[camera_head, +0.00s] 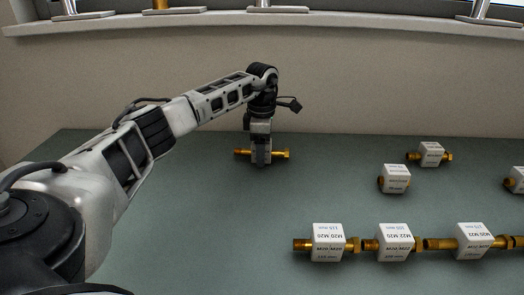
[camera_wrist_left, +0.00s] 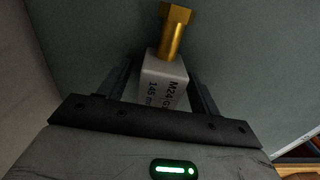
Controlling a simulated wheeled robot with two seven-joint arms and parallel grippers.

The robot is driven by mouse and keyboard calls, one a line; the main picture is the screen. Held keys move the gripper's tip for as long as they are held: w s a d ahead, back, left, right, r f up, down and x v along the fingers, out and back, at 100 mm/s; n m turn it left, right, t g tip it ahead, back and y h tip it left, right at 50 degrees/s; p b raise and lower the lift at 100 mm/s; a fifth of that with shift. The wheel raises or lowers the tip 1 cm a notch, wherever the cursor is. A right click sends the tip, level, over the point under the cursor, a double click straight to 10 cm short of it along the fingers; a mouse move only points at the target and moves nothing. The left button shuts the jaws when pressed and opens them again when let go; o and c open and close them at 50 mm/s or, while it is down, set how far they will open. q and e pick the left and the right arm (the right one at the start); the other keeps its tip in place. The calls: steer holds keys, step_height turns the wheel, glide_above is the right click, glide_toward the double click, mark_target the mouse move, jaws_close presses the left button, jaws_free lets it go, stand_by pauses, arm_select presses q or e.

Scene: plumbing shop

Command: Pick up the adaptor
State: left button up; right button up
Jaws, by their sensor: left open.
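A brass adaptor (camera_head: 281,154) with a white label block lies on the green table at the far side, left of the others. My left gripper (camera_head: 261,160) points down over its middle, and its fingers hide most of the block in the head view. In the left wrist view the adaptor's white block (camera_wrist_left: 163,80) shows lettering that reads about "M24" and "145 mm". Its brass end (camera_wrist_left: 173,32) points away. The left gripper (camera_wrist_left: 161,88) is open, with one finger on each side of the block. Gaps show beside it. The right gripper is not in view.
Several similar labelled adaptors lie to the right: a front row including one at left (camera_head: 327,243), and others farther back (camera_head: 394,178) and (camera_head: 430,154). A wall with a ledge (camera_head: 300,22) stands behind the table (camera_head: 230,230). The table's left front is clear.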

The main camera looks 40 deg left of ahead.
arm_select(q)
steer(key=c, duration=1.2)
steer(key=shift+o, duration=0.2)
steer(key=shift+r, duration=0.15)
